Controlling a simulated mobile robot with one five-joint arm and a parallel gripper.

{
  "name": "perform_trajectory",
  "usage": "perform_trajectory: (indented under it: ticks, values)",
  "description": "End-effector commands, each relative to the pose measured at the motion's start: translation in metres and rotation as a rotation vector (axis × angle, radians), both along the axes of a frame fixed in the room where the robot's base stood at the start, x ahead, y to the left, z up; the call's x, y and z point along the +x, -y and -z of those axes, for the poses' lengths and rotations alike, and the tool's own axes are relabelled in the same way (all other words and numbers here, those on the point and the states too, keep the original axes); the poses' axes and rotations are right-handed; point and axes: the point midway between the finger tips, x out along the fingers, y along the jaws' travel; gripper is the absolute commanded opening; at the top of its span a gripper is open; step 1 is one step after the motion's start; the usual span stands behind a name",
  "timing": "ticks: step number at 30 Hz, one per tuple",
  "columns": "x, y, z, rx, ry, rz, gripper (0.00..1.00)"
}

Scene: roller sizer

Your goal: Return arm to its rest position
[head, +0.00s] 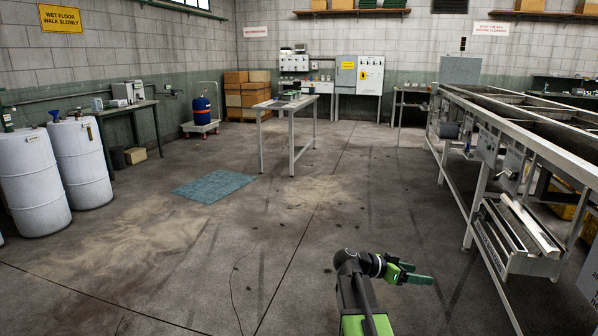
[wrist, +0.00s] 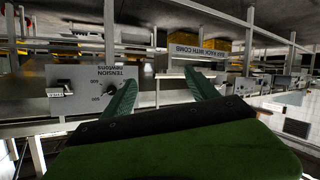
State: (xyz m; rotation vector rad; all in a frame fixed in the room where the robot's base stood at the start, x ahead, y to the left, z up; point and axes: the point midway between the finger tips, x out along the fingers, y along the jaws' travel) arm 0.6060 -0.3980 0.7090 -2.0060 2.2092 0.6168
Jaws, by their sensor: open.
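My arm rises from the bottom edge of the head view, right of centre, a black and green arm bent over to the right. My gripper (head: 418,278) has green fingers pointing right, toward the roller sizer. In the wrist view my gripper (wrist: 160,76) shows two green fingers spread apart with nothing between them. The roller sizer (head: 488,175), a long grey metal machine, runs along the right side. My gripper is apart from it, over bare floor. The wrist view shows the scene upside down, with a grey panel marked TENSION (wrist: 95,90) behind the left finger.
Two white barrels (head: 52,172) stand at the left. A metal table (head: 291,108) stands mid-room, with a teal mat (head: 214,186) on the floor to its left. A metal trough (head: 512,240) juts from the machine. The floor around my arm is clear.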

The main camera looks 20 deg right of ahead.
Motion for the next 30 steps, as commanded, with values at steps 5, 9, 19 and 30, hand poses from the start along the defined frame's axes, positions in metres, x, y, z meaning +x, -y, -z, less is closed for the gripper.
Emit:
perform_trajectory:
  ticks: [5,9,19,30]
  values:
    - [0.020,-0.140,0.070,0.351,-0.153,-0.250,0.68]
    - [0.014,-0.237,0.115,0.616,-0.312,-0.471,0.68]
    - [-0.031,-0.385,0.158,1.099,-0.622,-1.063,0.68]
    - [-0.032,-0.398,0.069,1.108,-0.745,-1.262,0.68]
